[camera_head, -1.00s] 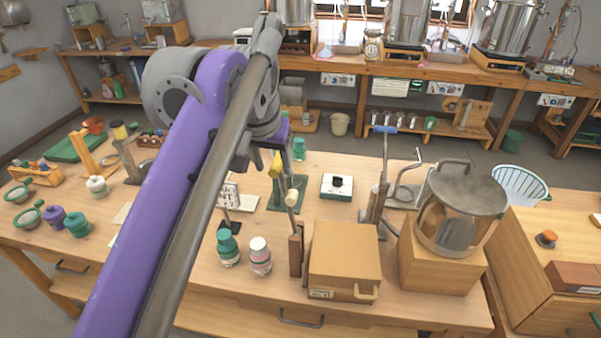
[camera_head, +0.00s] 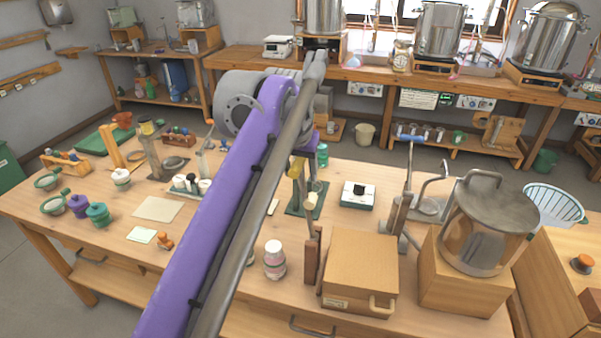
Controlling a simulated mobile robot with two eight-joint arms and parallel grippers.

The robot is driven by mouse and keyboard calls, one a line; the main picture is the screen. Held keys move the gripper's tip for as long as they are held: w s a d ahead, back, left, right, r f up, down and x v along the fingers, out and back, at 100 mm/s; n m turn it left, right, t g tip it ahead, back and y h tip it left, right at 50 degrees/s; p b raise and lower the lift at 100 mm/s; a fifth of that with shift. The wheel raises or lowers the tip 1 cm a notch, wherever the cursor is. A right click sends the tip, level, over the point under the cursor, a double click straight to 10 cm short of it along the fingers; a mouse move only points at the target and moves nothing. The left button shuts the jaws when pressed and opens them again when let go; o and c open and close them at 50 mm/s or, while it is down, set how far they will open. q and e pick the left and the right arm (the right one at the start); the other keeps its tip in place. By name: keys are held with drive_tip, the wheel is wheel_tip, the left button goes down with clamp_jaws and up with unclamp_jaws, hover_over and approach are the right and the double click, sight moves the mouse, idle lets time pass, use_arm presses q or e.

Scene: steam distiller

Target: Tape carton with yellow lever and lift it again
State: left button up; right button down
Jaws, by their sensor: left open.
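A stand with a yellow-topped lever (camera_head: 298,168) rises from a green base plate on the table, partly hidden by my purple left arm. My left gripper (camera_head: 299,153) is at the top of this lever; it is open, and the arm hides most of its fingers. I cannot tell whether it touches the lever. A second lever with a pale yellow knob (camera_head: 310,201) stands upright on a brown post beside a tan box (camera_head: 360,262) with a handle. I cannot tell whether this box is the carton. My right gripper is not in view.
A glass vessel with a metal lid (camera_head: 489,225) stands on a wooden block at the right. A white-and-pink bottle (camera_head: 274,260) stands left of the tan box. A small white-topped device (camera_head: 358,194) sits behind the box.

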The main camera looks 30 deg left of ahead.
use_arm(q)
drive_tip(key=shift+w+f, duration=0.1)
drive_tip(key=shift+f, duration=0.15)
clamp_jaws()
idle(1.4)
